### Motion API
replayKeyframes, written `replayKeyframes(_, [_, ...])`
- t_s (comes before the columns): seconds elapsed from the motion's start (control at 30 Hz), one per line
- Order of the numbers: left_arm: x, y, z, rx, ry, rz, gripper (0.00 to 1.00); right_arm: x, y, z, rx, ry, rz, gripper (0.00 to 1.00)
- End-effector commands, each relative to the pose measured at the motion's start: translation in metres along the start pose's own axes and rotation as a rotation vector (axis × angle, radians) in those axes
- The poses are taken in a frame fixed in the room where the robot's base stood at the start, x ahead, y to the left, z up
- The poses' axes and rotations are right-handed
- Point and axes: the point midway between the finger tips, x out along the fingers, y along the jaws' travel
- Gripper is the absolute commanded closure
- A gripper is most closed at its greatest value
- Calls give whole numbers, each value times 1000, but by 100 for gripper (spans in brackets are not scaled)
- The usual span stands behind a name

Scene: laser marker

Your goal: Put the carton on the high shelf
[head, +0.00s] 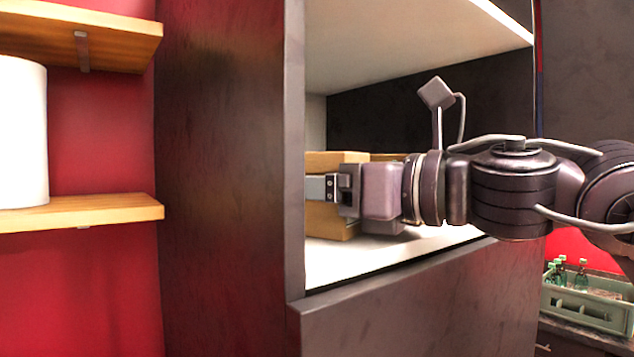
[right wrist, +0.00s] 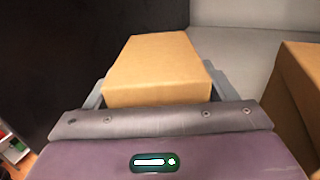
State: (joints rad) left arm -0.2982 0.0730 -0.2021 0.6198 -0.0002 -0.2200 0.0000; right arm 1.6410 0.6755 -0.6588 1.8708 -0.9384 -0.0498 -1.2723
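A plain tan carton (head: 332,223) is inside the open compartment of a dark cabinet, close to its left side wall. My right gripper (head: 322,188) reaches in from the right and points left. In the right wrist view, the carton (right wrist: 157,68) fills the space between the two fingers (right wrist: 157,88), which lie along its sides; the gripper looks shut on it. I cannot tell whether the carton's underside touches the white shelf board (head: 350,263). My left gripper is not in view.
A second tan carton (right wrist: 300,85) stands beside the held one, deeper in the compartment. A white upper board (head: 400,40) is above my arm. Wooden wall shelves (head: 90,212) with a white cylinder (head: 22,130) are at left. A green bottle crate (head: 585,305) is at lower right.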

Motion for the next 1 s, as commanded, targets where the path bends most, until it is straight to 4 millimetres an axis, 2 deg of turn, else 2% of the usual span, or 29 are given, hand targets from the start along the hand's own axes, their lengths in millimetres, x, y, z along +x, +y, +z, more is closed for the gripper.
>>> replayKeyframes(0.27, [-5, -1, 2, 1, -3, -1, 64, 0, 0, 6, 0, -1, 0, 22])
replayKeyframes(0.37, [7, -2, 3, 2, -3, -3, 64, -13, -1, 0, -2, -3, -4, 22])
replayKeyframes(0.6, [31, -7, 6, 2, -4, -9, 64, -64, -1, -2, -3, -3, -5, 22])
replayKeyframes(0.8, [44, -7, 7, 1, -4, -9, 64, -101, -1, 0, -2, -2, -3, 22])
replayKeyframes(1.0, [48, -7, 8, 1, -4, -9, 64, -118, 0, 2, 0, 0, -1, 22])
